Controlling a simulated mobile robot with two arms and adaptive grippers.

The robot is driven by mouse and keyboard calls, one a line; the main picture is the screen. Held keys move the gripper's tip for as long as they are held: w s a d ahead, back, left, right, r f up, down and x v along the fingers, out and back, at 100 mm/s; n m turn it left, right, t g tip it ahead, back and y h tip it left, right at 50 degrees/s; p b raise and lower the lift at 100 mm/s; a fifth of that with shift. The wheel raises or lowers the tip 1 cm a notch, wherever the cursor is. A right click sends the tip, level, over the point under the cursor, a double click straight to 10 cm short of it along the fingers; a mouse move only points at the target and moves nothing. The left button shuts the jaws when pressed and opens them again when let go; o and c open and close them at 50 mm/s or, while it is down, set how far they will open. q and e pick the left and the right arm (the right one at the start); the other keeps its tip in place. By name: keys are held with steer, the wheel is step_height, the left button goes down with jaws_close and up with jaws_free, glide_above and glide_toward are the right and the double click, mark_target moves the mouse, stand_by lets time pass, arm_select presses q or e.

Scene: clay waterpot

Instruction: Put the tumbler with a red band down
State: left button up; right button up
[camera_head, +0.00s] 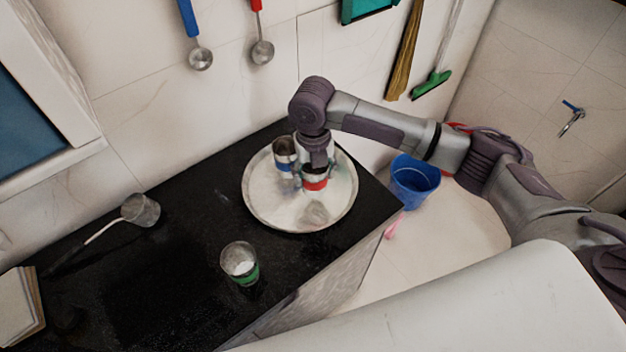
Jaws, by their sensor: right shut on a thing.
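The tumbler with a red band (316,180) is a small metal cup over the round metal tray (259,208). My right gripper (314,171) reaches down from above and is shut on this tumbler. The gripper hides part of its rim. I cannot tell whether the tumbler's base touches the tray. A tumbler with a blue band (284,154) stands on the tray just left of and behind the gripper. My left gripper is not in view.
A tumbler with a green band (240,264) stands on the black counter (170,290) near its front edge. A long-handled ladle (140,211) lies at the left. A blue bucket (415,182) stands on the floor right of the counter. The tray's front part is bare.

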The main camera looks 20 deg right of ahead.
mark_target(314, 184)
steer(key=shift+w+a+f+p, duration=0.1)
steer(key=shift+f+p, duration=0.35)
steer(key=shift+f, duration=1.65)
steer(key=shift+f, duration=0.15)
steer(key=o, duration=1.7)
step_height(314, 184, up, 12)
steer(key=b, duration=0.1)
steer(key=shift+a+r, duration=0.15)
steer(key=shift+r, duration=0.05)
